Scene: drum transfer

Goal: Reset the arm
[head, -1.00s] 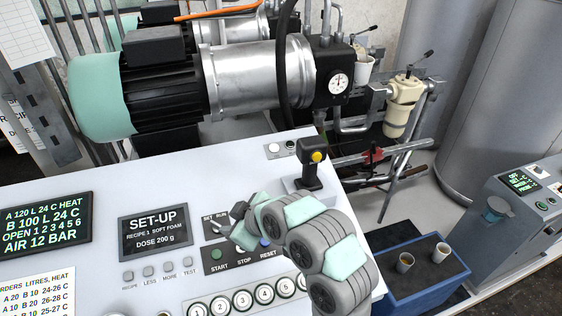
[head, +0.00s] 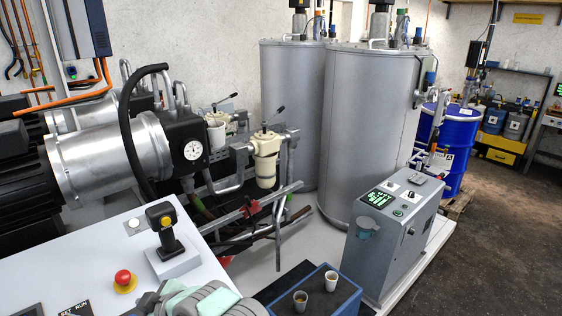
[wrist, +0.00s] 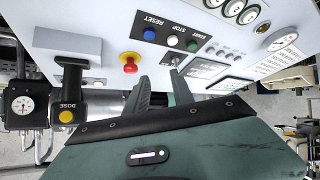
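My gripper (wrist: 159,76) shows in the wrist view with its two dark fingers apart and nothing between them. It is over the white control panel (wrist: 95,20). The blue RESET button (wrist: 149,34), white STOP button (wrist: 173,42) and green START button (wrist: 193,46) lie beyond the fingertips; whether anything is touched I cannot tell. A red mushroom button (wrist: 130,62) is just left of the fingers. In the head view only part of my grey and mint arm shows at the bottom edge, and the fingers are not clear.
A black joystick marked DOSE (wrist: 70,85) stands on the panel, also in the head view (head: 163,232). Right of the panel is a blue crate (head: 335,300) with two cups. A grey console (head: 395,235), large grey tanks (head: 372,130) and a blue drum (head: 455,145) stand behind.

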